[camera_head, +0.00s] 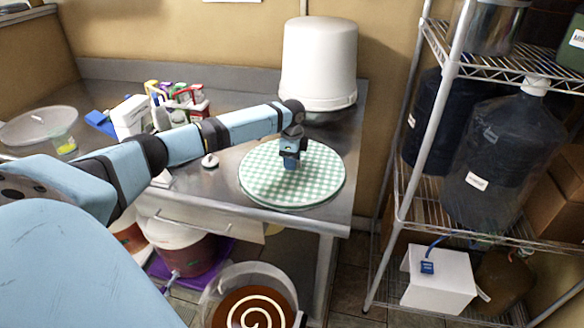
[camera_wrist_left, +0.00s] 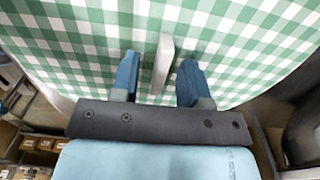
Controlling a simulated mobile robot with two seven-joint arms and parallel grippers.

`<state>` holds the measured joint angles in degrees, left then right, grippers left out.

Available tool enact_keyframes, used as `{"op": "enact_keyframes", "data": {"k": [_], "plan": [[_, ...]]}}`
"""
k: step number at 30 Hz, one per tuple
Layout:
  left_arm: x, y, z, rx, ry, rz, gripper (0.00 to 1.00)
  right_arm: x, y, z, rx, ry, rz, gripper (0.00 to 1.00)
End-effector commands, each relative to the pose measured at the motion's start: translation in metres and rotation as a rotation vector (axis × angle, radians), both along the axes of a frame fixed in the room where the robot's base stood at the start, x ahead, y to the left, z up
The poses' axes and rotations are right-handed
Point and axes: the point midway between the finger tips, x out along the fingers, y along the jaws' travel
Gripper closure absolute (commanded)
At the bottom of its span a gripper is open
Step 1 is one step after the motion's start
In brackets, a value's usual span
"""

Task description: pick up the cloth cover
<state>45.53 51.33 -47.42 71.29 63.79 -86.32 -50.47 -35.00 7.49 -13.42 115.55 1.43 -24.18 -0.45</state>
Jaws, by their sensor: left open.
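The cloth cover (camera_head: 262,172) is a round green-and-white checked disc on the steel table, near its right end. It fills most of the left wrist view (camera_wrist_left: 245,45). A pale upright handle (camera_wrist_left: 163,62) stands on the cover in the wrist view. My left gripper (camera_head: 291,165) is over the cover's middle in the head view. In the wrist view its two blue fingers (camera_wrist_left: 157,78) are apart, one on each side of the handle, with gaps showing. The handle is hidden behind the gripper in the head view. My right gripper is not in view.
A white upturned bucket (camera_head: 319,60) stands behind the cover. Several bottles and boxes (camera_head: 170,108) crowd the table's back left. A wire shelf (camera_head: 430,120) with large jugs stands at right. An open bucket with brown contents (camera_head: 250,305) is below the table's front edge.

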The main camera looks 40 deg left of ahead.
Motion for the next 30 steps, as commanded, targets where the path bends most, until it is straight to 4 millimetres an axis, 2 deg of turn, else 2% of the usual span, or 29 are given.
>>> {"op": "enact_keyframes", "data": {"k": [1,2,6,7,16,20,23,30], "plan": [[0.000,0.000,0.000,0.000,0.000,0.000,0.58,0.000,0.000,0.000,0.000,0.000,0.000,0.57],[0.000,0.000,0.000,0.000,0.000,0.000,0.63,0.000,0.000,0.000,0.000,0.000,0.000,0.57],[0.000,0.000,0.000,0.000,0.000,0.000,0.95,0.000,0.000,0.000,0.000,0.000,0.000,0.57],[0.000,0.000,0.000,0.000,0.000,0.000,1.00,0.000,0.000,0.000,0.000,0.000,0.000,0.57],[0.000,0.000,0.001,0.000,0.000,0.001,1.00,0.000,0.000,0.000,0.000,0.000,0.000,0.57],[0.001,0.000,0.010,-0.001,-0.003,0.001,1.00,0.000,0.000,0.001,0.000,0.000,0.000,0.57],[0.000,0.001,0.025,0.000,-0.002,0.001,1.00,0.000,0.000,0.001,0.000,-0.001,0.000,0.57],[0.001,0.000,0.092,0.000,-0.007,0.000,1.00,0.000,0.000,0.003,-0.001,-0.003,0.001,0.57]]}}
